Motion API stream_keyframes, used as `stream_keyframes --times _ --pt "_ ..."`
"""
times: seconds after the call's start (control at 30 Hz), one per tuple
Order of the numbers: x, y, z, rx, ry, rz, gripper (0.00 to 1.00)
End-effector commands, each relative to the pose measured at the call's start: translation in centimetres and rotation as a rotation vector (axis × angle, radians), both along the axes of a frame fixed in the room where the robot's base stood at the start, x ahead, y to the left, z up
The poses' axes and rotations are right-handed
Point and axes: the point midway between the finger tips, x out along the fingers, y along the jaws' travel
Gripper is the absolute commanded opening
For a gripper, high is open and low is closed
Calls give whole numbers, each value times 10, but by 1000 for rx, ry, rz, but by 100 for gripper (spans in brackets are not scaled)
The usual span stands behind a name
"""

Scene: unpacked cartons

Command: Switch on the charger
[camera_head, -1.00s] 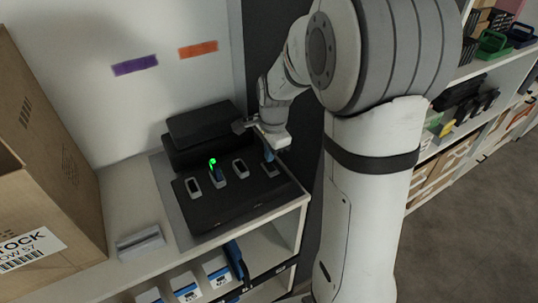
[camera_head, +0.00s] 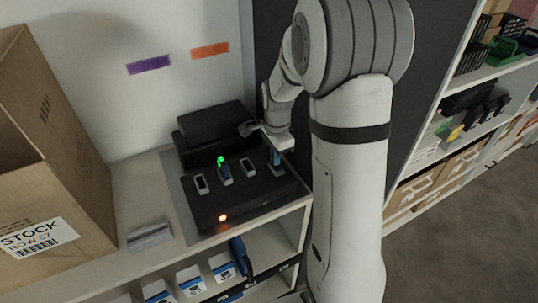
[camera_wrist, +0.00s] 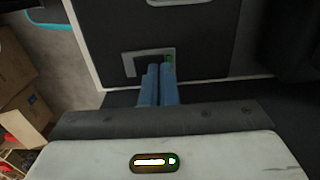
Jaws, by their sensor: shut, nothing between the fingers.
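The black charger (camera_head: 245,199) sits on the shelf top, with several grey-framed slots on its upper face. A blue device with a green light (camera_head: 220,160) stands in one slot. An orange light (camera_head: 222,217) glows on the charger's front. My gripper (camera_head: 276,160) is shut and empty, its blue fingers pointing down at the grey-framed recess at the charger's right end.
An open cardboard carton (camera_head: 50,160) stands left of the charger. A small grey holder (camera_head: 149,237) lies between them. Blue and white boxes (camera_head: 190,280) stand on the shelf below. Other shelves with bins (camera_head: 470,100) stand to the right.

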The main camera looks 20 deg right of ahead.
Motion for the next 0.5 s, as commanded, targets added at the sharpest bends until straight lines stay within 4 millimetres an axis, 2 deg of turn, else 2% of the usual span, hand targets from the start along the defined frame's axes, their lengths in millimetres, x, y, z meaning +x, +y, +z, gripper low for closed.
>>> stream_keyframes --times 0.03,0.5 --pt "-4 4 -7 6 12 2 0" --pt "-18 -3 -8 12 20 -14 0"
